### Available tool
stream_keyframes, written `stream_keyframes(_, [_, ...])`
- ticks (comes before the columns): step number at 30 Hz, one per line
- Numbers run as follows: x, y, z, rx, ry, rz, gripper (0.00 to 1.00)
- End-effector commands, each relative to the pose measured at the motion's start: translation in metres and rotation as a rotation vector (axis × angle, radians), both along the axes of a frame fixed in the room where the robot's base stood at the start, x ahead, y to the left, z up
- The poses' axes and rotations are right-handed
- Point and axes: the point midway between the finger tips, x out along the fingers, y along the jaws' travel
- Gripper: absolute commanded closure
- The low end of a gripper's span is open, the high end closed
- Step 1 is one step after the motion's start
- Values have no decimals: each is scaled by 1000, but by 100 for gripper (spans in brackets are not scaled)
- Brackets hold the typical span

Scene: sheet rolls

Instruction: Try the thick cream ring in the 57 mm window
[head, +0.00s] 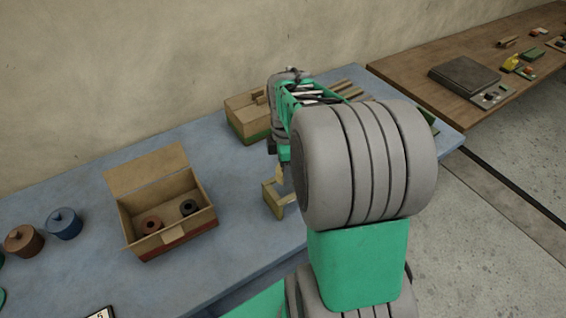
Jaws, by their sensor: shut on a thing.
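My gripper (274,150) is at the far end of my arm, above the blue table, and mostly hidden behind my arm links. It is shut on a small pale piece (280,173), which looks like the thick cream ring, though its shape is largely hidden. Just below it stands a tan, angular frame (272,200), likely a gauge window, partly covered by my arm. I cannot read any size on it, nor tell whether the pale piece touches it.
An open cardboard box (178,240) holds a red-brown ring (151,225) and a dark ring (189,208). Another box (245,118) stands behind my gripper. A wooden table (420,98) bears a scale (464,75).

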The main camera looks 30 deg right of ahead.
Motion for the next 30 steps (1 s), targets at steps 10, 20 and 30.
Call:
stream_keyframes(10, [13,-5,-2,0,-1,605,94])
stream_keyframes(20, [13,-5,-24,0,-1,631,94])
stream_keyframes(30, [13,-5,-50,0,-1,630,94])
